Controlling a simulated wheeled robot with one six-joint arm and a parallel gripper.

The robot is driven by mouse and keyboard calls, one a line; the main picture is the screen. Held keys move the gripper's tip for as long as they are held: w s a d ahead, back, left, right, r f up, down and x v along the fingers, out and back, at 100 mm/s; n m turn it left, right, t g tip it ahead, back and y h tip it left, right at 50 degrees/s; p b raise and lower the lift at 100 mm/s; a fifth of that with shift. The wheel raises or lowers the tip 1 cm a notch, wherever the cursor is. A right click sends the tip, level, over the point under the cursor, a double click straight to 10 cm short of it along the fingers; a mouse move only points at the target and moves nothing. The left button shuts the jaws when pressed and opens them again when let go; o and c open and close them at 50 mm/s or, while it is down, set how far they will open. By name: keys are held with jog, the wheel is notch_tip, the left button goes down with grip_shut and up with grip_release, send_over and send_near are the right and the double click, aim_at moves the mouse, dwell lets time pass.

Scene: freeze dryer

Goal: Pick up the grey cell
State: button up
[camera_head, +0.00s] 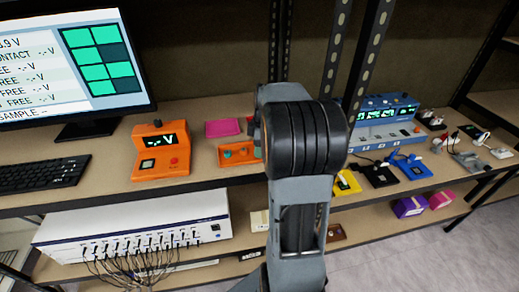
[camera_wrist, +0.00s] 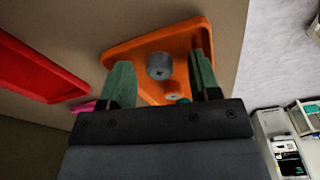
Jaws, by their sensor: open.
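The grey cell (camera_wrist: 159,66) is a short round cylinder with a plus mark on its end, and it stands in the orange tray (camera_wrist: 135,50) in the wrist view. My gripper (camera_wrist: 160,62) is open, with one green finger to the left of the cell and one to the right. Gaps show between the cell and both fingers; I cannot tell how deep the fingers reach.
A red tray (camera_wrist: 35,72) lies to the left. An orange meter (camera_head: 160,150), a pink tray (camera_head: 222,128) and a blue instrument (camera_head: 385,122) stand on the bench.

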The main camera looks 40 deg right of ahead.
jog(key=shift+c, duration=0.4)
jog(key=c, duration=0.9)
